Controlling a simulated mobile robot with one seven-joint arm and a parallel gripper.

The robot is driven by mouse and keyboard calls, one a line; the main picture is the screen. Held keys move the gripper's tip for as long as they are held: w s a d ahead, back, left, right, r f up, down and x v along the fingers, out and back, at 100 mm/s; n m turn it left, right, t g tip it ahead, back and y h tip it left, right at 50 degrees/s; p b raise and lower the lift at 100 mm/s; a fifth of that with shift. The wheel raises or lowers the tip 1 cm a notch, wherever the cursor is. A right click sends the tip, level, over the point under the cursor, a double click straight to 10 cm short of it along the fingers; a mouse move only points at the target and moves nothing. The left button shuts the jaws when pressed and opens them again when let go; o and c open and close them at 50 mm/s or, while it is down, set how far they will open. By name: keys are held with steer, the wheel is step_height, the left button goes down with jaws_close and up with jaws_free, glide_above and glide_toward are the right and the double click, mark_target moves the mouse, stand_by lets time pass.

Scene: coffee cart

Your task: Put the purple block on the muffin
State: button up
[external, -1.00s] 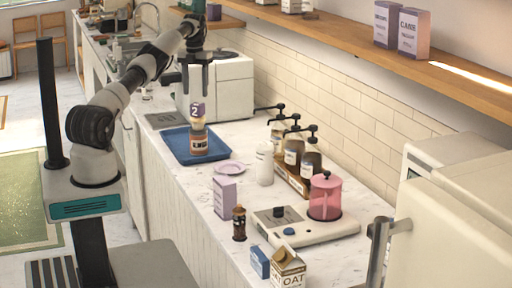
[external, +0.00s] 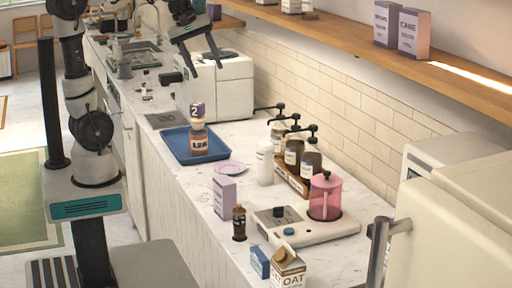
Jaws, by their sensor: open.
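The purple block (external: 197,109), marked with a 2, sits at the top of a small upright stack. Under it is a small pale piece (external: 198,124), perhaps the muffin; it is too small to tell for sure. Below that is a brown, labelled jar-like item (external: 198,146) on the blue tray (external: 178,146). My gripper (external: 205,68) is open and empty, above the stack and clear of it, with its fingers tilted and spread in front of the white machine.
The white machine (external: 228,88) stands behind the tray. A pink plate (external: 231,168), a white bottle (external: 264,163) and a rack of pump bottles (external: 291,178) stand nearer. A lilac carton (external: 224,197) and dark bottle (external: 239,222) stand near the counter's front edge.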

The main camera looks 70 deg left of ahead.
steer(key=s+d+f+m+t, duration=0.1)
steer(key=s+d+f+m, duration=0.6)
steer(key=s+d+m, duration=0.3)
steer(key=s+m, duration=0.2)
steer(key=m, duration=0.1)
steer(key=shift+s+d, duration=0.2)
steer(key=shift+s, duration=0.15)
